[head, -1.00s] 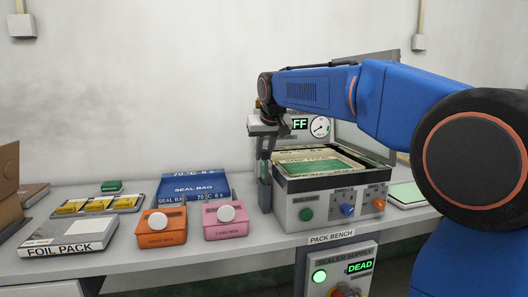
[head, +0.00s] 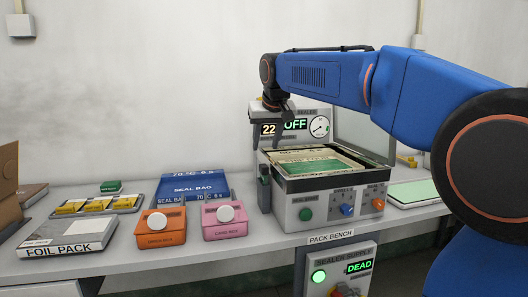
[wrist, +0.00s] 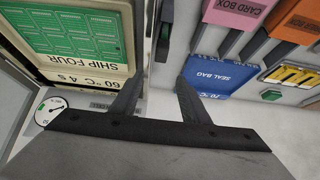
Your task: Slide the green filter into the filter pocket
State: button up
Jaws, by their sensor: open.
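A narrow dark upright pocket (head: 265,196) stands against the left side of the sealer. A green piece, which looks like the green filter (head: 265,171), shows in its top; the rest of it is hidden, so I cannot tell how deep it sits. The wrist view shows the dark pocket (wrist: 161,52) as a slot, with a little green in it. My gripper (head: 269,143) is open and empty, above the pocket and apart from it. Its two spread fingers also show in the wrist view (wrist: 158,92).
The sealer (head: 325,190) holds a green sheet under its raised lid. A pale green pad (head: 412,194) lies right.

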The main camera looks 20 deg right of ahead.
jog(key=v, duration=1.2)
jog(key=shift+a, duration=0.15)
